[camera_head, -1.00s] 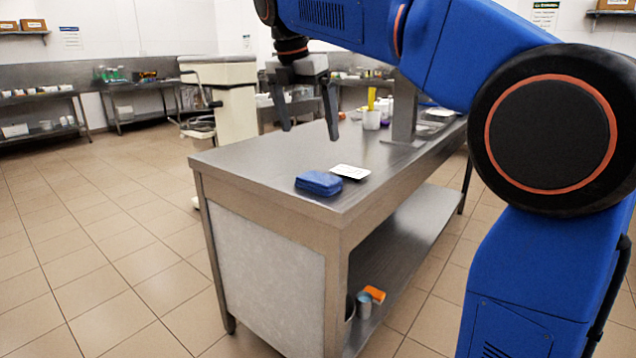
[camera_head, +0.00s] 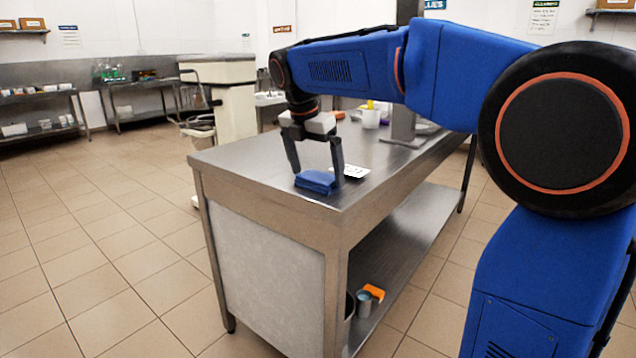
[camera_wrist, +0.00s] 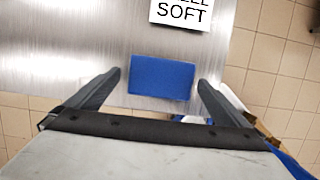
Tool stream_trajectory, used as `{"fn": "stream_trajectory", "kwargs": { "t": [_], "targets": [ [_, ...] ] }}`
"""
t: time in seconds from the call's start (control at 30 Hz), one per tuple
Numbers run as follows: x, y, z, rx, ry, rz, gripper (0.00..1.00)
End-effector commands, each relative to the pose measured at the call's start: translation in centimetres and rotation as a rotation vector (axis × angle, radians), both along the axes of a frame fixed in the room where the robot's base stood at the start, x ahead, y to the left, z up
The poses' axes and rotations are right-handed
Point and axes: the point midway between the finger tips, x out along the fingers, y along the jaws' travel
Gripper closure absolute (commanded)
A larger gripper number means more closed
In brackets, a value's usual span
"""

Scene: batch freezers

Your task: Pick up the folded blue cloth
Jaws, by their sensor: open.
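The folded blue cloth (camera_head: 316,182) lies flat on the steel table near its front corner. In the wrist view the cloth (camera_wrist: 161,77) is a blue rectangle just beyond and between the fingertips. My gripper (camera_head: 318,172) points down over the cloth with its fingers spread, one toward each side of it. In the wrist view my gripper (camera_wrist: 158,82) is open and empty. I cannot tell exactly how high the fingertips are above the table.
A white card (camera_head: 350,171) with black print lies behind the cloth; its letters show in the wrist view (camera_wrist: 183,12). The steel table (camera_head: 250,160) is clear left of the cloth. A white cup (camera_head: 371,118) and a post (camera_head: 403,110) stand farther back. The table's front edge is close.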

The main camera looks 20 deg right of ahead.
Motion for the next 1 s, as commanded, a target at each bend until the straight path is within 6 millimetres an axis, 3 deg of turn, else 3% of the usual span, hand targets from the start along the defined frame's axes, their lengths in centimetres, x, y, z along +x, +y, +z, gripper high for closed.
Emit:
{"fn": "stream_trajectory", "kwargs": {
  "t": [0.13, 0.37, 0.4, 0.53, 0.57, 0.83, 1.0],
  "targets": [
    [0.2, -0.3, -1.1, 0.000, 0.000, 0.000, 0.00],
    [0.2, -0.3, -1.3, 0.000, 0.000, 0.000, 0.00],
    [0.2, -0.3, -1.3, 0.000, 0.000, 0.000, 0.02],
    [0.2, -0.3, -1.3, 0.000, 0.000, 0.000, 0.33],
    [0.2, -0.3, -1.3, 0.001, -0.001, 0.000, 0.36],
    [0.2, -0.3, -1.2, 0.001, -0.001, 0.000, 0.37],
    [0.2, -0.3, 0.3, 0.000, -0.002, 0.000, 0.37]
  ]
}}
